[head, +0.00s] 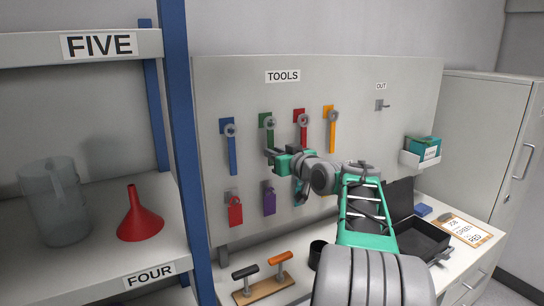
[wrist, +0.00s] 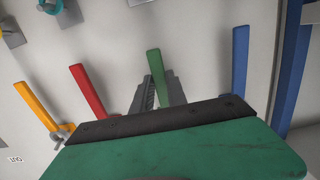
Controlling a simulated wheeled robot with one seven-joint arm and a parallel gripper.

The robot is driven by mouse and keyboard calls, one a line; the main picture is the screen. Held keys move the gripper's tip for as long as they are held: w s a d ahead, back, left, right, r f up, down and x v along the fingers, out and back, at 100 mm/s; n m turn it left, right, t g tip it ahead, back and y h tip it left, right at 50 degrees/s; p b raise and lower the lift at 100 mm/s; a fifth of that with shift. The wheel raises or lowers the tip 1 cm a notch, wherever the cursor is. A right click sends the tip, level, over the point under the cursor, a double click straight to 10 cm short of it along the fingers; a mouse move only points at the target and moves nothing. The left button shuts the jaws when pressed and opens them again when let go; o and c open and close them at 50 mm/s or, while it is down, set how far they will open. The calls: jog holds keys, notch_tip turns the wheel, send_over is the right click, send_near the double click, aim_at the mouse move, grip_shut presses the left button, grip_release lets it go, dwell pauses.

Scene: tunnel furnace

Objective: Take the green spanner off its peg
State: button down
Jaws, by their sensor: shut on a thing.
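The green spanner (head: 270,136) hangs upright on the tool board (head: 222,88), second from the left in the upper row. Its ring end (head: 270,123) appears to be at its peg, in front of a green plate. My gripper (head: 271,157) reaches in from the right and is shut on the lower part of the handle. In the wrist view the green handle (wrist: 156,64) stands between my two grey fingers (wrist: 160,92). The spanner's ring is hidden there behind my gripper's body.
A blue spanner (head: 232,152) hangs to the left; red (head: 303,134) and yellow (head: 332,134) spanners hang to the right. Below hang a red padlock (head: 236,213) and a purple one (head: 269,203). An empty hook (head: 382,105) labelled OUT is at upper right. A blue post (head: 183,150) stands left.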

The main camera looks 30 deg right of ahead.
jog(key=s+b, duration=0.5)
jog(key=s, duration=0.5)
jog(key=shift+s+a+r+b, duration=0.15)
jog(key=shift+a+r+b, duration=0.15)
jog(key=shift+r+b, duration=0.05)
